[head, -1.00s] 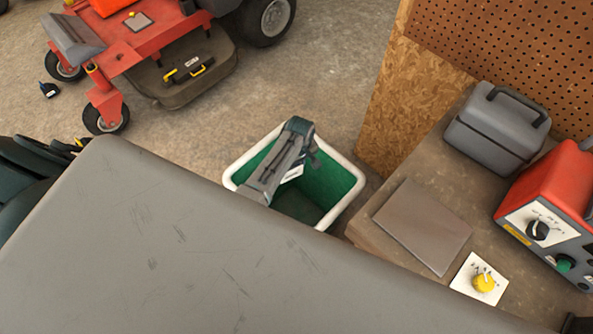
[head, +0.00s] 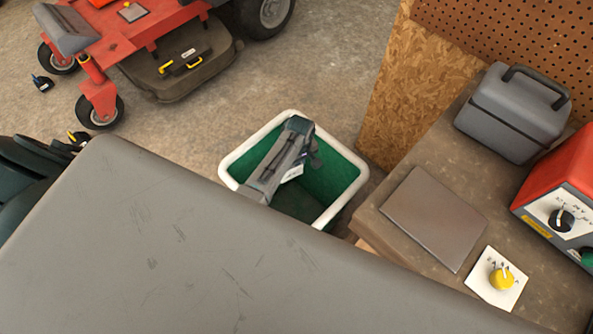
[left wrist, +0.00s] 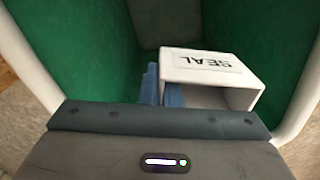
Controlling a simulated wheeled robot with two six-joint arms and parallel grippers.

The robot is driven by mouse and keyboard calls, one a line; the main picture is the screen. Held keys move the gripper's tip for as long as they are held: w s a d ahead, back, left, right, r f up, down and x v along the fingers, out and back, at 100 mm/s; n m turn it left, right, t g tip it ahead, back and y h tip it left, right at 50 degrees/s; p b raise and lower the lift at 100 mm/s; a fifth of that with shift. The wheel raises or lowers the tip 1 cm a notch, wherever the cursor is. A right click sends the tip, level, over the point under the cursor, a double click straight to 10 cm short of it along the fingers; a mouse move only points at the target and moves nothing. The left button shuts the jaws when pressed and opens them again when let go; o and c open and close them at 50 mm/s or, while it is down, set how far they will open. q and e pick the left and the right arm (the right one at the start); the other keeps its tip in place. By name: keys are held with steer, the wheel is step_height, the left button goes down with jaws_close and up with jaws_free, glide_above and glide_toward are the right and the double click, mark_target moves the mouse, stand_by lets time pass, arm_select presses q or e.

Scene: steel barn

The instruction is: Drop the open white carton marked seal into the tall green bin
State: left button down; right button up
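The open white carton (left wrist: 205,65) marked SEAL shows in the left wrist view, its open side facing the camera. My left gripper (left wrist: 160,82) has one blue finger outside the carton's left wall and one inside the opening, pinching that wall. The tall green bin (head: 343,178) has a white rim and green inner walls. In the head view my left gripper reaches over the bin's mouth, and only a small white part of the carton (head: 294,172) shows beside it. The green walls surround the carton in the wrist view; how deep it hangs is unclear. My right gripper is not in view.
A workbench (head: 365,215) at the right holds a grey case (head: 515,110), a flat metal plate (head: 434,217), a card with a yellow knob (head: 498,280) and a red device (head: 565,180). A red mower (head: 150,35) stands at the back left on open floor.

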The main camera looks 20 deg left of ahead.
arm_select(q)
steer(key=c, duration=1.6)
jaws_free()
step_height(320, 180, up, 11)
steer(key=shift+f, duration=0.1)
